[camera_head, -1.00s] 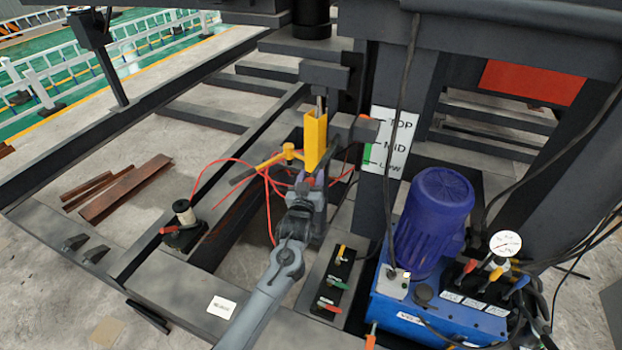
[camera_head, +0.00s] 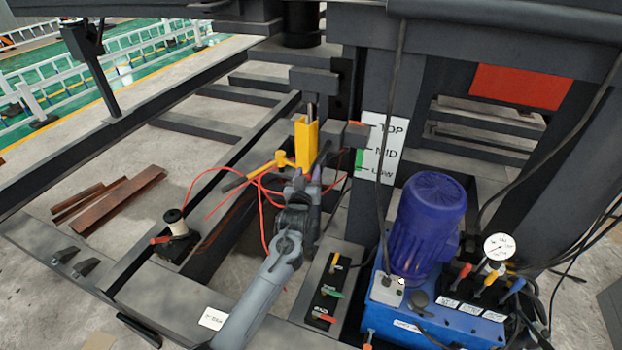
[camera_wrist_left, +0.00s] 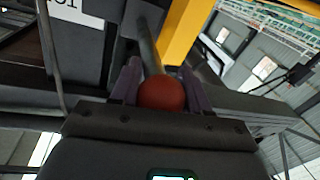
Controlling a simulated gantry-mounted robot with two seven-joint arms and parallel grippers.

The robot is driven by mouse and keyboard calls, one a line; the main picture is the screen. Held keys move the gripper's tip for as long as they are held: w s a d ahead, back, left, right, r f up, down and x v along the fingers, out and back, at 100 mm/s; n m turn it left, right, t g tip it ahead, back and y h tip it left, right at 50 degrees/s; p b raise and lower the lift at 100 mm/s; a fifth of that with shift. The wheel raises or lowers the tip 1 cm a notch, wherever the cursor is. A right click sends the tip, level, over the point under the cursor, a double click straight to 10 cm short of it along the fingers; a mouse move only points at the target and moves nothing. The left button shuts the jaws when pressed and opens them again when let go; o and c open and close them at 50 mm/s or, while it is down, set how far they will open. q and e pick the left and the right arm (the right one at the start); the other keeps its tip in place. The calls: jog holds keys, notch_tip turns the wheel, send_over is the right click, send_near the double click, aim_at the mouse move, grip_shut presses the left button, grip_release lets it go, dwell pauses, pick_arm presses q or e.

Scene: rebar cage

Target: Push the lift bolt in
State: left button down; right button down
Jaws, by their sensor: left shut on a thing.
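My left gripper (camera_head: 307,180) is beside the yellow bracket (camera_head: 306,143), low on its near side. In the left wrist view my left gripper (camera_wrist_left: 160,90) is shut on a red ball knob (camera_wrist_left: 161,95), which sits between its two purple fingers. A grey rod, seemingly the lift bolt (camera_wrist_left: 150,45), runs up from behind the knob, beside the yellow bracket (camera_wrist_left: 178,35). The knob is hidden behind the gripper in the head view, and I cannot see how far in the bolt is. My right gripper is not in view.
A TOP/MID/LOW sign (camera_head: 385,145) is on the dark post. A blue pump unit (camera_head: 430,230), a lever box (camera_head: 329,290) and hanging cables stand at right.

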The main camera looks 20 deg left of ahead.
pick_arm(q)
jog(key=c, duration=0.8)
grip_release()
jog(key=shift+f, duration=0.1)
jog(key=shift+o, duration=1)
jog(key=shift+w, duration=0.2)
jog(key=shift+s, duration=0.1)
jog(key=shift+s, duration=0.1)
jog(key=shift+s+d, duration=0.15)
jog(key=shift+s, duration=0.3)
jog(key=p+v, duration=0.2)
jog(key=v, duration=0.7)
jog(key=shift+s, duration=0.3)
jog(key=shift+d, duration=0.1)
